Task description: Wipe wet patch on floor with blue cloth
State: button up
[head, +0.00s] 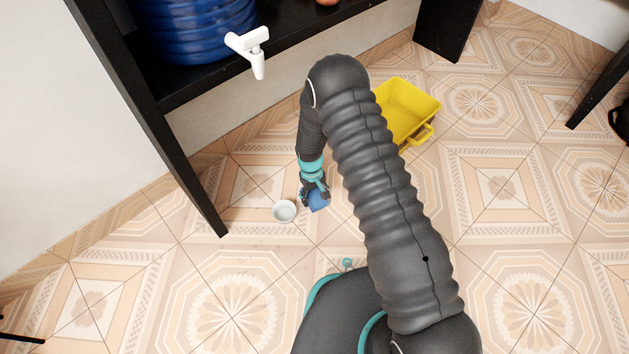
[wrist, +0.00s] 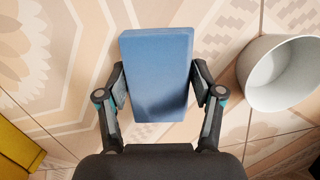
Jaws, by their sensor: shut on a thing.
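The blue cloth (wrist: 156,75) looks like a thick, flat block in the wrist view. It also shows in the head view (head: 319,201), low near the floor. My gripper (wrist: 160,88) has a finger on each side of the cloth and is shut on it. In the head view my gripper (head: 314,190) points down beside a small white bowl. I cannot tell whether the cloth touches the floor. I cannot clearly make out a wet patch on the patterned tile floor (head: 255,275).
The small white bowl (head: 284,211) stands just left of the cloth; it is at the right in the wrist view (wrist: 282,75). A yellow bin (head: 408,108) stands behind my arm. A black shelf (head: 190,95) holds a blue barrel (head: 195,30) with a white tap (head: 250,45). Floor at right is open.

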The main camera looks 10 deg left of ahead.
aim_at(317, 196)
notch_tip(317, 196, up, 2)
jog(key=shift+r, duration=0.1)
jog(key=shift+w+d+r+p, duration=0.15)
jog(key=shift+d+r+p, duration=0.1)
jog(key=shift+r+p, duration=1.25)
jog(key=shift+r, duration=1.15)
